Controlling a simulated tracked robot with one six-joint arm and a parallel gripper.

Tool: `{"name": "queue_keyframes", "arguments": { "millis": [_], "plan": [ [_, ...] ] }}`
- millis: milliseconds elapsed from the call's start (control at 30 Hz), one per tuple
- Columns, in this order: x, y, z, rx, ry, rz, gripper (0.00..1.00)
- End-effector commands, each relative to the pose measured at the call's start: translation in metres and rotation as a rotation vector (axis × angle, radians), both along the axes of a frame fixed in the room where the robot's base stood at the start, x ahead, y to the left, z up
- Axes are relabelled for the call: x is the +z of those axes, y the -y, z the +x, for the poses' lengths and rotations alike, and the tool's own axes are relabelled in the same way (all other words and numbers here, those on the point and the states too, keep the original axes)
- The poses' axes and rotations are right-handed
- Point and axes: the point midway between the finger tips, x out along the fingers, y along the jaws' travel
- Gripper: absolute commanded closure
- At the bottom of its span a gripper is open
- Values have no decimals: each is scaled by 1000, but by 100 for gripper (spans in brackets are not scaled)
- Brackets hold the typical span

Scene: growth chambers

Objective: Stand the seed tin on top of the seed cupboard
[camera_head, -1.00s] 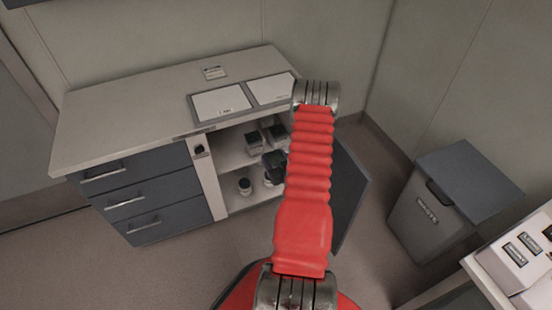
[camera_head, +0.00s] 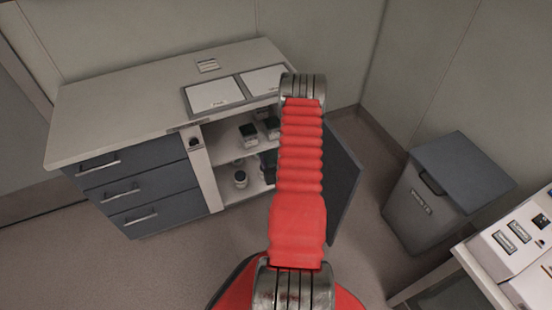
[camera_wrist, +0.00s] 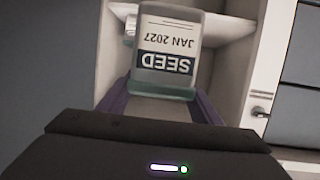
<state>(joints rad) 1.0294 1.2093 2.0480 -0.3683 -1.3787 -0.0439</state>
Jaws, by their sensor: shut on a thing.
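The seed tin (camera_wrist: 168,55) fills the middle of the wrist view, its label reading SEED JAN 2027 upside down in the picture. My gripper (camera_wrist: 160,100) is shut on it, with a finger on each side of its lower part in the picture. The seed cupboard (camera_head: 110,100) stands against the wall in the head view, with a pale flat top, drawers at left and an open compartment at right. My red arm (camera_head: 300,180) reaches to that compartment and hides the gripper and the tin in the head view.
Several small containers, such as a jar (camera_head: 240,179) and a dark-lidded one (camera_head: 249,134), stand on the compartment's shelves. The open door (camera_head: 345,180) sticks out at right. Two flat panels (camera_head: 214,95) and a small label (camera_head: 208,66) lie on the top; its left part is clear. A bin (camera_head: 435,195) stands right.

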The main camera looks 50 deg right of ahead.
Motion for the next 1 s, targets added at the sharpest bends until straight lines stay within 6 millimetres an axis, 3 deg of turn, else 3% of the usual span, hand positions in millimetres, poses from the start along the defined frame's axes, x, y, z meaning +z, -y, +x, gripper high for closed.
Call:
{"name": "queue_keyframes", "arguments": {
  "millis": [367, 700, 1000],
  "plan": [
    [53, -45, 52, 45, 4, -3, 70],
    [125, -130, 117, 146, 5, -3, 70],
    [185, -216, 159, 254, 5, -3, 70]
  ]
}}
